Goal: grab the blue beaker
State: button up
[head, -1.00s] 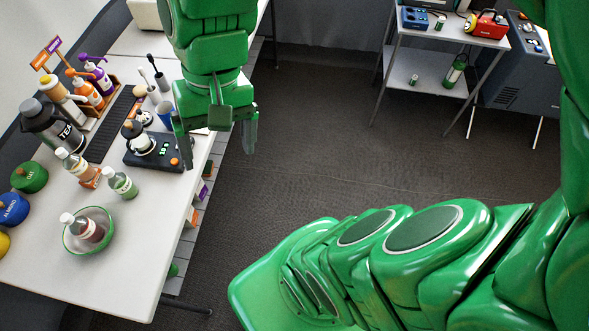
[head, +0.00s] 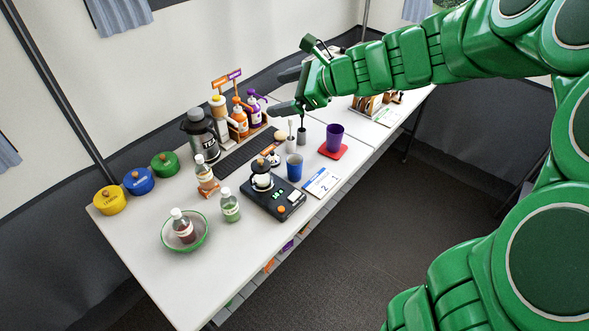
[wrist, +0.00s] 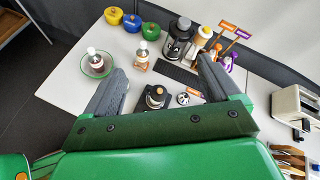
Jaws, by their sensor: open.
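The blue beaker (head: 294,167) stands upright on the white table in the head view, just behind the black scale (head: 272,198). My gripper (head: 286,92) is above the back part of the table, higher than the beaker. Its two dark fingers are spread apart with nothing between them. In the wrist view my gripper (wrist: 160,72) is also open, and the table with bottles shows past its fingers. I cannot make out the blue beaker there; the gripper's body covers the near part of the table.
A purple cup (head: 335,138) on a red coaster stands right of the beaker. A calendar card (head: 321,182) lies in front.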

jog(key=w+d+f+m+t+h, duration=0.1)
jog(key=w+d+f+m+t, duration=0.25)
jog(key=w+d+m, duration=0.55)
send_near(291, 163)
jog(key=shift+w+a+r+n, duration=0.1)
jog(key=shift+a+n, duration=0.1)
jog(key=shift+a, duration=0.25)
jog(key=shift+w+a+r+n, duration=0.1)
jog(key=shift+a+n, duration=0.1)
jog(key=shift+a, duration=0.25)
jog(key=shift+f, duration=0.25)
jog(key=shift+x, duration=3.85)
jog(key=c, duration=1)
jog(key=shift+c, duration=0.2)
jog(key=shift+r, duration=0.1)
